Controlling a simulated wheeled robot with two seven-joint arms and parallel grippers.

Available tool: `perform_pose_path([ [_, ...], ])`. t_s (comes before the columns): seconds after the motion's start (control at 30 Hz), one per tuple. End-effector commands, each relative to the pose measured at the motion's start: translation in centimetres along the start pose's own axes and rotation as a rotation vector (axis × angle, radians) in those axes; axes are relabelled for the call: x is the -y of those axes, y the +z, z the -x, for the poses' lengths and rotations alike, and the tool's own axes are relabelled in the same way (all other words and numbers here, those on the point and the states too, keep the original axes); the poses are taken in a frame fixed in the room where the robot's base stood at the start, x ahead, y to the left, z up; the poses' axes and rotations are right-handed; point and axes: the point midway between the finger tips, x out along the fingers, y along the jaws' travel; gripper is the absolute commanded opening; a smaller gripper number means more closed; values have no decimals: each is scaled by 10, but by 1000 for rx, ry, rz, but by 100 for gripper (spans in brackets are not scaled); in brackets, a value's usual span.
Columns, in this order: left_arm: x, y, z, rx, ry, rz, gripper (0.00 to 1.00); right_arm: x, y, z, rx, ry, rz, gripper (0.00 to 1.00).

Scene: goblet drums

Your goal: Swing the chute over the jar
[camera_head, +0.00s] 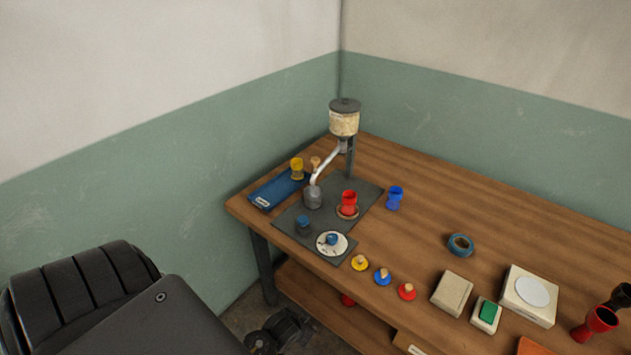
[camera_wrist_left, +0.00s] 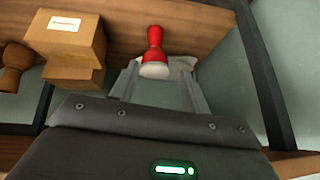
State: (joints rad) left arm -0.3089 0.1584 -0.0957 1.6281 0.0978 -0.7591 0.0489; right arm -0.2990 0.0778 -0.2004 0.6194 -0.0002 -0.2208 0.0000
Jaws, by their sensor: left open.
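A clear hopper (camera_head: 344,122) with pale contents stands on a post on the dark mat. Its metal chute (camera_head: 327,162), with a wooden knob (camera_head: 315,162), slopes down to the left. The chute's lower end is at a grey lidless-looking cylinder (camera_head: 313,197). A red goblet drum (camera_head: 348,203) stands on a ring to its right. I cannot tell which vessel is the jar. My left gripper (camera_wrist_left: 160,66) is open in the left wrist view, low beside the table. Another red drum (camera_wrist_left: 154,42) shows beyond its fingers on the lower shelf. My right gripper is not in view.
The mat (camera_head: 366,195) also holds a dark blue piece and a white dial. A blue tray (camera_head: 275,191) with a yellow drum lies left. A blue drum, knobbed discs, tape (camera_head: 460,245) and boxes stand right. Cardboard boxes (camera_wrist_left: 66,38) sit on the lower shelf.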

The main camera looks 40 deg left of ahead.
Motion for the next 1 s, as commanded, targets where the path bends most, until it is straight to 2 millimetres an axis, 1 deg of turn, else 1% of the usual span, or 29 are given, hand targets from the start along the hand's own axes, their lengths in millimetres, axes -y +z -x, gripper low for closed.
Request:
perform_pose_path([
  [0.03,6,-25,15,-39,-7,13,46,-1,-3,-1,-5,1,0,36],
  [0.1,11,-54,36,-82,-14,31,46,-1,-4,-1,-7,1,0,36],
  [0.2,19,-86,64,-135,-22,53,46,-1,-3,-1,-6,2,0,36],
  [0.37,31,-129,108,-217,-32,86,46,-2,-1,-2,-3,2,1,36],
  [0.4,37,-143,120,-252,-39,99,46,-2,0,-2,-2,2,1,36],
  [0.43,43,-156,128,-285,-47,111,46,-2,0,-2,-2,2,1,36],
  [0.47,50,-168,132,-321,-57,124,46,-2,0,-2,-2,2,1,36],
  [0.5,61,-185,136,-370,-74,143,46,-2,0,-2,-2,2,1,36],
  [0.57,77,-209,138,-446,-102,170,46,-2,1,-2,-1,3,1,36],
  [0.6,89,-225,139,-497,-121,189,46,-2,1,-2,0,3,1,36],
  [0.7,118,-261,141,-620,-171,227,46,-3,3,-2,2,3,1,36],
  [0.9,172,-318,156,-840,-264,288,46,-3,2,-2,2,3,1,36],
  [1.0,193,-337,164,-921,-301,308,46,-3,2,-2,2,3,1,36],
])
